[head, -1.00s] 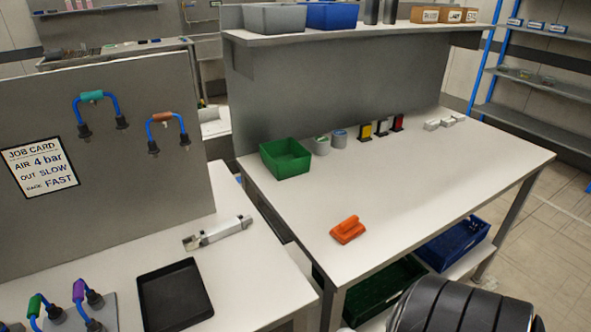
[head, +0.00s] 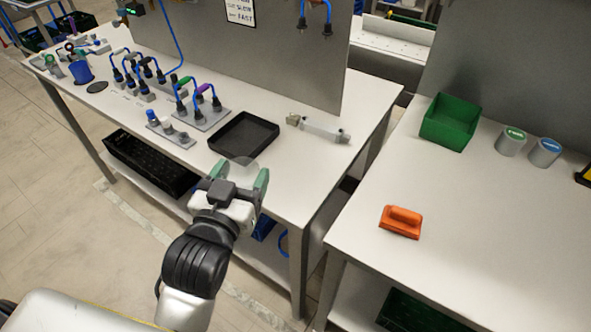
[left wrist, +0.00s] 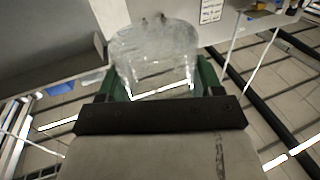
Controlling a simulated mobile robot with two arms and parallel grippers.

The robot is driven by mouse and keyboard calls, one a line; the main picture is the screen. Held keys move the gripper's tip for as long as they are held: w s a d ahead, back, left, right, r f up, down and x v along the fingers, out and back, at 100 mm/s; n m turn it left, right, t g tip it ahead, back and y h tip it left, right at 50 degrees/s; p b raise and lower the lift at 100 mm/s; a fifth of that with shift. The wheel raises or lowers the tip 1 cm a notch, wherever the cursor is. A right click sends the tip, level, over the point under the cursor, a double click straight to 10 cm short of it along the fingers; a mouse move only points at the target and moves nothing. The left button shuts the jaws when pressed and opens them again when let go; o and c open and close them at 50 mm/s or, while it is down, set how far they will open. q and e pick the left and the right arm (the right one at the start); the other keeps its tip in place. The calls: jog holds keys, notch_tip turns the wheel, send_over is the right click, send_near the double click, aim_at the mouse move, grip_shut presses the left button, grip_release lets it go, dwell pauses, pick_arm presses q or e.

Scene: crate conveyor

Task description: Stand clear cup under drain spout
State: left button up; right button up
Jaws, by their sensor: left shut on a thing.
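My left gripper (head: 240,188), with green fingers, is shut on the clear cup (head: 240,162) in front of the left bench. In the left wrist view the see-through cup (left wrist: 155,50) sits between the green fingers of the gripper (left wrist: 155,88). In the head view the cup is faint, against the bench's front edge and the black tray. A pale metal bar-like fitting (head: 322,129) lies on the bench to the right of the tray. I cannot tell for sure which part is the drain spout. My right gripper is not in view.
A black tray (head: 244,136) lies on the left bench (head: 300,185). Plates with blue hoses (head: 204,108) stand to its left, and a grey panel (head: 250,60) behind. The right bench holds an orange tool (head: 401,222), a green bin (head: 450,122) and two small cans.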

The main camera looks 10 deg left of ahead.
pick_arm(q)
jog(key=shift+w+d+f+b, duration=0.1)
jog(key=shift+w+f+b, duration=0.95)
jog(key=shift+b, duration=1.95)
jog(key=w+f, duration=0.1)
jog(key=w, duration=0.2)
jog(key=w+f, duration=0.2)
jog(key=w, duration=0.1)
jog(key=w+f, duration=0.1)
jog(key=w, duration=0.2)
jog(key=shift+w+d+f+b, duration=0.1)
jog(key=shift+d+f+b, duration=0.15)
jog(key=shift+b, duration=0.1)
jog(key=shift+w+f, duration=0.1)
jog(key=shift+f, duration=0.15)
jog(key=shift+f+b, duration=0.3)
jog(key=shift+f, duration=1.5)
jog(key=shift+f, duration=0.2)
jog(key=o, duration=0.9)
jog(key=shift+r, duration=0.1)
